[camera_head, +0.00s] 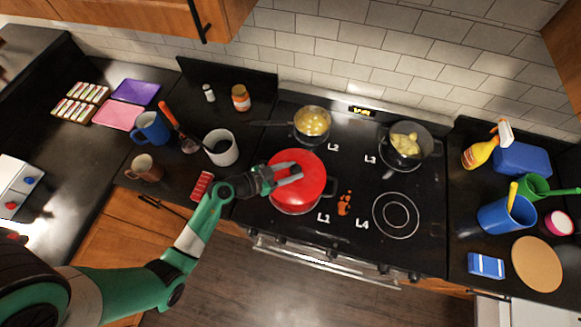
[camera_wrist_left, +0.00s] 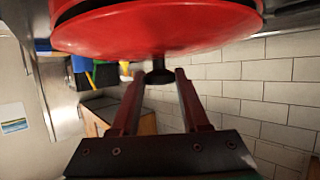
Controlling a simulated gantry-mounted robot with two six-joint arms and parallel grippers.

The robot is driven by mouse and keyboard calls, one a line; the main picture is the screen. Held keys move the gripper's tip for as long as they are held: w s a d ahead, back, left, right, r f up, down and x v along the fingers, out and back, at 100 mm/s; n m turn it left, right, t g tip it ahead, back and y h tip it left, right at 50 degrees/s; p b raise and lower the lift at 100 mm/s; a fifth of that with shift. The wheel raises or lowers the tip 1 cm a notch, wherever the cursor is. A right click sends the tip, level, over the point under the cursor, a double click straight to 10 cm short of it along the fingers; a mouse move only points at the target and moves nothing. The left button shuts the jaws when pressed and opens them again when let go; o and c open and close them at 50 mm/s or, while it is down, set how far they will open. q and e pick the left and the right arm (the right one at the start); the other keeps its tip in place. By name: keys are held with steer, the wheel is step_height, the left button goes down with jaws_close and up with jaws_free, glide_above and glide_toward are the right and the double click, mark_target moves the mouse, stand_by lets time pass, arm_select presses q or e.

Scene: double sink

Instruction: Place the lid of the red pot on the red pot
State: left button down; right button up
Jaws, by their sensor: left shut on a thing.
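The red lid (camera_head: 311,168) is over the red pot (camera_head: 290,210) on the L1 burner at the front left of the stove. In the left wrist view the lid (camera_wrist_left: 160,32) fills the top, with a dark band along its edge; I cannot tell whether it rests fully on the pot. My left gripper (camera_head: 290,172) reaches in from the left above the lid. Its fingers (camera_wrist_left: 158,88) are shut on the lid's black knob (camera_wrist_left: 158,76). The lid hides the pot's inside. My right gripper is not in view.
A pan of yellow food (camera_head: 313,122) is on L2 and a pot of pale pieces (camera_head: 407,142) on L3. The L4 burner (camera_head: 396,216) is empty.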

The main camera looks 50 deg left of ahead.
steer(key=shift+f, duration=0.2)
arm_select(q)
steer(key=shift+f, duration=0.3)
steer(key=shift+c, duration=2)
jaws_free()
steer(key=shift+f, duration=0.1)
steer(key=shift+r, duration=0.4)
steer(key=p+v, duration=0.3)
steer(key=v, duration=0.9)
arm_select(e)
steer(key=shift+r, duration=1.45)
